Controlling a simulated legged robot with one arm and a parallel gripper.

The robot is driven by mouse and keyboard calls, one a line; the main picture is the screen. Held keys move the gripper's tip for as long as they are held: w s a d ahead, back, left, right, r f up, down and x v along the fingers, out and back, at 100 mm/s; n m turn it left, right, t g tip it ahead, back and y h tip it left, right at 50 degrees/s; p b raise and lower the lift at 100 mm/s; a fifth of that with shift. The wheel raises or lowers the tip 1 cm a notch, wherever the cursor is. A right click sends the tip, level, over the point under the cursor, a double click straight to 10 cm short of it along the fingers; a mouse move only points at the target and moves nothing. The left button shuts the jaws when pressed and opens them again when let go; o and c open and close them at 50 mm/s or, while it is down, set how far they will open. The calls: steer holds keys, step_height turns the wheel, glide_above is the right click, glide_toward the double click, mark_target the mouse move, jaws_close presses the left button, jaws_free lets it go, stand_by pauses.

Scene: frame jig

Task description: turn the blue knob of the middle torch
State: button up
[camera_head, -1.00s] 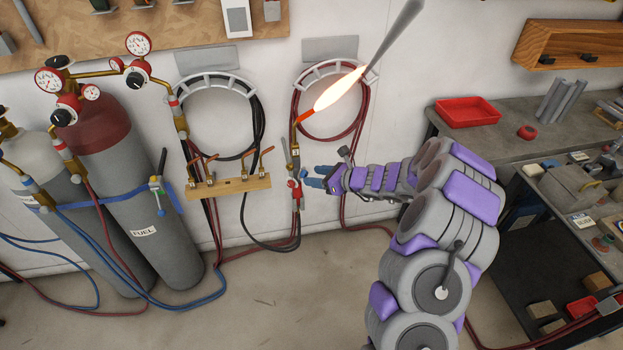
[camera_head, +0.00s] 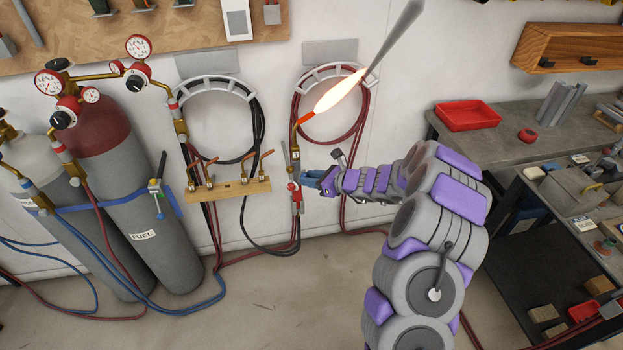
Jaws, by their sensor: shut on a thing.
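A lit torch (camera_head: 295,157) stands upright against the wall, right of the wooden rack (camera_head: 228,189). Its bright flame (camera_head: 338,92) points up and to the right. A red part (camera_head: 295,191) shows low on the torch. No other lit torch shows, so I cannot tell from the view which one is the middle torch.
Gas cylinders (camera_head: 155,215) with gauges stand at left, strapped in blue. Black (camera_head: 258,125) and red (camera_head: 365,120) hoses hang coiled on the wall. A workbench (camera_head: 510,139) with a red tray (camera_head: 467,114) is at right. Hoses run down to the floor.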

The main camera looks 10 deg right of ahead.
jaws_close()
steer(key=shift+t+b, duration=0.3)
steer(key=shift+s+a+f+n+t+h+b, duration=0.15)
steer(key=shift+n+t+h+b, duration=0.35)
steer(key=shift+n, duration=0.9)
steer(key=shift+s+a+n+t+h+b, duration=0.1)
steer(key=shift+n+t+h+b, duration=0.1)
steer(key=shift+n+t+h, duration=0.9)
steer(key=shift+n+y, duration=0.5)
steer(key=o, duration=0.8)
jaws_free()
